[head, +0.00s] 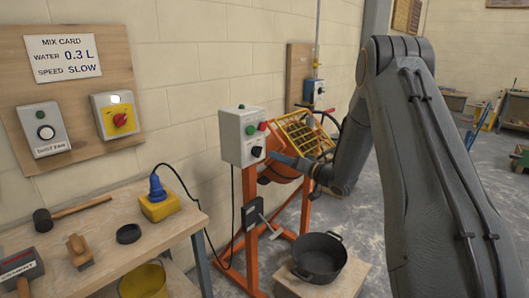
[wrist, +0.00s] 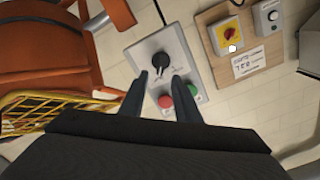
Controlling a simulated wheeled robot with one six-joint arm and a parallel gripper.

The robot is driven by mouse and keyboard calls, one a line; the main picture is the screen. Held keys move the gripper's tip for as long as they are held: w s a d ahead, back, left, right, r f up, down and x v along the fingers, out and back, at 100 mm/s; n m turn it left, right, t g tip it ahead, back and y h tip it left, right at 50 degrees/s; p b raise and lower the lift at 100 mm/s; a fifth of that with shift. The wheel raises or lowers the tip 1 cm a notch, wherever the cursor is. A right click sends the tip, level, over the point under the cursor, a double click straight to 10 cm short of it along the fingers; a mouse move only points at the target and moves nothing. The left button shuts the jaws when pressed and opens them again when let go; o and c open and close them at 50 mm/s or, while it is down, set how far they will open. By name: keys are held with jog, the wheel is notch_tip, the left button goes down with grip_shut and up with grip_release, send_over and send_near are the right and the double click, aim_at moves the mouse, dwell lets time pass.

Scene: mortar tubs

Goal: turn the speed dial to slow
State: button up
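The speed dial (head: 257,151) is a black knob low on the grey control box (head: 237,142) of the orange mixer. In the wrist view the dial (wrist: 160,61) sits on the box's face (wrist: 183,57) with a pale scale around it; its setting is too small to read. My gripper (head: 273,157) is just in front of the dial. In the wrist view its two fingers (wrist: 159,74) are apart, with the dial between and just beyond their tips. Nothing is held, and I cannot tell whether they touch the dial. The mix card (head: 63,58) reads water 0.3 L, speed SLOW.
Red (wrist: 165,101) and green (wrist: 191,89) buttons sit close to my fingers on the same box. A yellow guard (head: 305,133) is right behind my gripper. A black pot (head: 319,257) stands below. A workbench (head: 100,258) with tools is at left.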

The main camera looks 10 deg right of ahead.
aim_at(261, 151)
jog(key=p+x, duration=0.1)
jog(key=x, duration=0.6)
jog(key=shift+w+a+p, duration=0.2)
jog(key=shift+p, duration=0.2)
jog(key=shift+c, duration=0.5)
grip_shut()
